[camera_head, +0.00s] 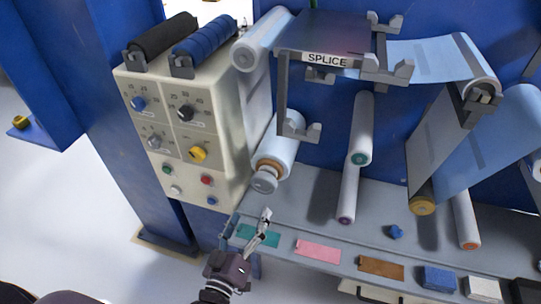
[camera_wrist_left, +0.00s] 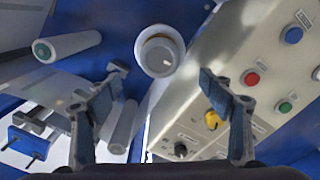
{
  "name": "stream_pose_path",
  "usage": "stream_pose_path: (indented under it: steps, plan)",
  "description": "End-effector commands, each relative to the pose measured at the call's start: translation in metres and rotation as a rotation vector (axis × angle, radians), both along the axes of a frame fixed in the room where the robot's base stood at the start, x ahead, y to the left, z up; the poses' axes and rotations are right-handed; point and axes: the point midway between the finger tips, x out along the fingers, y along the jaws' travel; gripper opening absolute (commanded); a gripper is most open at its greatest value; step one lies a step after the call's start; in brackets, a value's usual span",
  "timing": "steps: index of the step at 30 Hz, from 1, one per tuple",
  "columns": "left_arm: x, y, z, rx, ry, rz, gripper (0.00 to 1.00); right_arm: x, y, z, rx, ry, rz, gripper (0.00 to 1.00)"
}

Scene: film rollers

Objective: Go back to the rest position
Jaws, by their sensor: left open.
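My left gripper (camera_head: 264,220) is in front of the machine's grey ledge, over the right part of the teal card (camera_head: 252,234) in the head view. In the left wrist view its two fingers (camera_wrist_left: 163,80) stand wide apart with nothing between them. A white roller with an orange ring lies beyond the fingertips (camera_wrist_left: 159,54); the same roller shows above the gripper in the head view (camera_head: 276,152). My right gripper is not in either view.
A cream control box (camera_head: 180,130) with knobs and buttons stands left of the gripper. Pink (camera_head: 318,250) and brown (camera_head: 381,268) cards, blue (camera_head: 438,278) and white blocks lie along the ledge. Several rollers and a SPLICE table (camera_head: 325,35) are behind. Pale floor is open at lower left.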

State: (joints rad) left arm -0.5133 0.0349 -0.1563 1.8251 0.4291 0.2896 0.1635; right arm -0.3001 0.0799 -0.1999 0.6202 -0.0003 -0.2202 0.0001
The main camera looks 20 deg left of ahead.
Motion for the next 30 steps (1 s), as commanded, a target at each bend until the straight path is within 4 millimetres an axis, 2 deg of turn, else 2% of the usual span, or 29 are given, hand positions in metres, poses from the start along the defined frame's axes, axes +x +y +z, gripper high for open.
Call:
stream_pose_path:
  steps: [5, 8, 11, 12, 14, 15, 18, 20, 21, 23, 24, 26, 27, 30]
  plan:
    - [0.0, -0.001, -0.006, 0.006, 0.013, -0.004, 0.74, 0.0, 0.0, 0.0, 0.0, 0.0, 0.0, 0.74]
    - [-0.003, -0.005, -0.036, 0.04, 0.071, -0.023, 0.74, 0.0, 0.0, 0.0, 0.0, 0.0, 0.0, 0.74]
    - [-0.013, -0.013, -0.093, 0.105, 0.186, -0.064, 0.74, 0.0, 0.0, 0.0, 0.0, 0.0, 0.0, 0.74]
    - [-0.021, -0.015, -0.122, 0.136, 0.245, -0.085, 0.74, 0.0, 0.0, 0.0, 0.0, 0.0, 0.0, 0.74]
    - [-0.035, -0.019, -0.166, 0.189, 0.338, -0.119, 0.74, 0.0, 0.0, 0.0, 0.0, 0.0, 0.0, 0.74]
    - [-0.047, -0.02, -0.195, 0.224, 0.4, -0.144, 0.74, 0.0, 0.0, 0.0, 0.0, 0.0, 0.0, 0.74]
    - [-0.083, -0.019, -0.263, 0.307, 0.556, -0.208, 0.74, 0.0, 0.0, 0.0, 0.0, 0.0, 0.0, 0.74]
    - [-0.109, -0.016, -0.301, 0.358, 0.65, -0.247, 0.74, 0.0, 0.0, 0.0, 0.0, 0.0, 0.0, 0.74]
    - [-0.128, -0.013, -0.325, 0.391, 0.713, -0.275, 0.74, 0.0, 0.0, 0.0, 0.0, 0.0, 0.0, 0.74]
    - [-0.159, -0.007, -0.359, 0.439, 0.809, -0.316, 0.74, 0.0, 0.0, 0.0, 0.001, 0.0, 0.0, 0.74]
    - [-0.181, -0.002, -0.38, 0.471, 0.872, -0.345, 0.74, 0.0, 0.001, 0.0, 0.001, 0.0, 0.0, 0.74]
    - [-0.216, 0.007, -0.408, 0.517, 0.966, -0.39, 0.74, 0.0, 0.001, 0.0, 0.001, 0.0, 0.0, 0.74]
    - [-0.24, 0.014, -0.424, 0.546, 1.028, -0.419, 0.74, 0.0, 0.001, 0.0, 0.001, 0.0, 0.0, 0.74]
    - [-0.295, 0.03, -0.454, 0.61, 1.166, -0.487, 0.74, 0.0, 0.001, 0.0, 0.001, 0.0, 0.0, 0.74]
